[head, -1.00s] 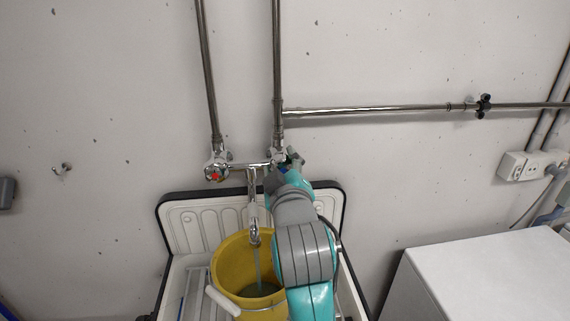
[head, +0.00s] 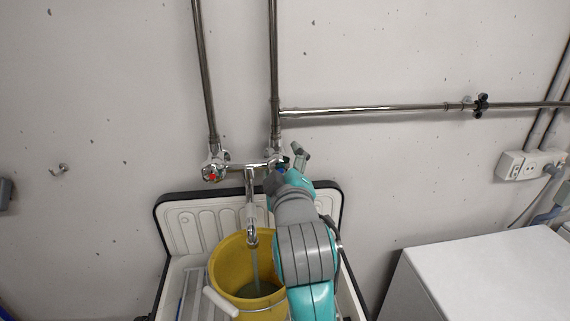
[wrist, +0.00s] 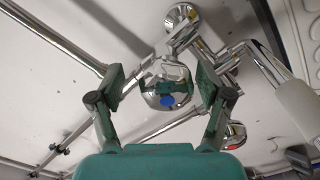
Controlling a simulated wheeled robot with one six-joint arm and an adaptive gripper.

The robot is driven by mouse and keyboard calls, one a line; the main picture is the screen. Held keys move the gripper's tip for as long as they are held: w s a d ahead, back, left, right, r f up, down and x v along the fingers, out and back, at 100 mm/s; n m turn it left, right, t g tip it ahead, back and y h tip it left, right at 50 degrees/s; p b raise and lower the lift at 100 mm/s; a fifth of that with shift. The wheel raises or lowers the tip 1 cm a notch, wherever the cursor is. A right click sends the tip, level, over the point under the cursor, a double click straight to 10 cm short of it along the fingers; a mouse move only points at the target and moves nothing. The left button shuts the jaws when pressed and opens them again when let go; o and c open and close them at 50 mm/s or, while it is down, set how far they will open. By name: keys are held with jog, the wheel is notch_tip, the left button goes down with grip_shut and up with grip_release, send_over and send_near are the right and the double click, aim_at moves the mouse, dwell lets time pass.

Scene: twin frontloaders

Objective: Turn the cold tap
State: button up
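The cold tap (wrist: 165,92) is a round chrome knob with a blue mark. In the wrist view it sits between the two fingers of my gripper (wrist: 160,80). The fingers stand apart on either side of it, and gaps show between them and the knob, so my gripper is open. In the head view my arm and gripper (head: 287,160) hide most of the cold tap. One finger shows sticking out to the right of the tap. The chrome spout (head: 251,215) hangs left of my arm, and a thin stream runs from it into the yellow bucket (head: 232,262).
The red-marked hot tap (head: 213,172) is left of the spout; it also shows in the wrist view (wrist: 232,135). The bucket stands in a sink (head: 162,215) with a raised back. A white appliance (head: 480,275) is at right. Pipes (head: 380,110) run along the wall.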

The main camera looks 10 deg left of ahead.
jog(key=shift+s+a, duration=0.1)
jog(key=shift+a, duration=0.05)
jog(key=shift+s, duration=0.25)
jog(key=v, duration=1.1)
jog(key=shift+s+d, duration=0.2)
jog(key=shift+d, duration=0.05)
jog(key=shift+r, duration=0.15)
dwell(6.1)
